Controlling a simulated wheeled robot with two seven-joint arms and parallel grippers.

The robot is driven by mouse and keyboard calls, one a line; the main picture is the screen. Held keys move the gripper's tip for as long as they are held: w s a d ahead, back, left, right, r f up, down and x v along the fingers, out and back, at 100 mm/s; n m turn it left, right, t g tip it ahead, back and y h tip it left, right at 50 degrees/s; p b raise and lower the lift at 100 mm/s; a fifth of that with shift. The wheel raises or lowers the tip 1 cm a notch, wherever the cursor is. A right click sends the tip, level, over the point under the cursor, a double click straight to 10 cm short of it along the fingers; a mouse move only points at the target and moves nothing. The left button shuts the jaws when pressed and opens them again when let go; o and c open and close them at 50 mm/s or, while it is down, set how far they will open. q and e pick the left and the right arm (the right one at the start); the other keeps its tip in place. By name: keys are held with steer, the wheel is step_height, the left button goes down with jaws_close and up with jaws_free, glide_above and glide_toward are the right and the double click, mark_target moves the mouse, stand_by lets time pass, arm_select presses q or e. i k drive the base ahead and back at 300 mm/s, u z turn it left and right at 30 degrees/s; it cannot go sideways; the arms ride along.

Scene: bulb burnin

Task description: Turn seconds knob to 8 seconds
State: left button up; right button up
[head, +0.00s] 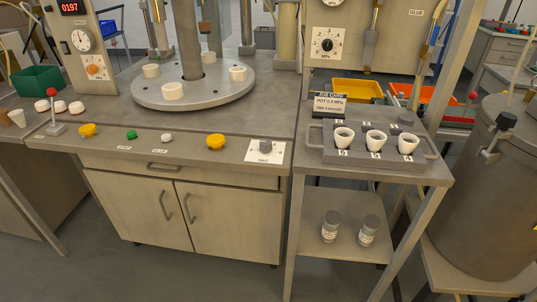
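A small grey knob (266,145) stands on a white dial plate (254,156) at the right end of the bench's front panel. The lettering on the plate looks like "SEC", but its scale and the knob's pointer are too small to read. A job card (329,106) stands at the back of the side stand; it shows a pressure in MPa and a line in seconds, with the digits hard to read. Neither my left nor my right gripper is in view, and nothing touches the knob.
A round turntable (192,92) with white cups is behind. A grey tray (363,157) with three cups is right of the knob.

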mark_target(265, 145)
steer(key=z, duration=1)
steer(key=i, duration=0.6)
steer(key=u, duration=1.5)
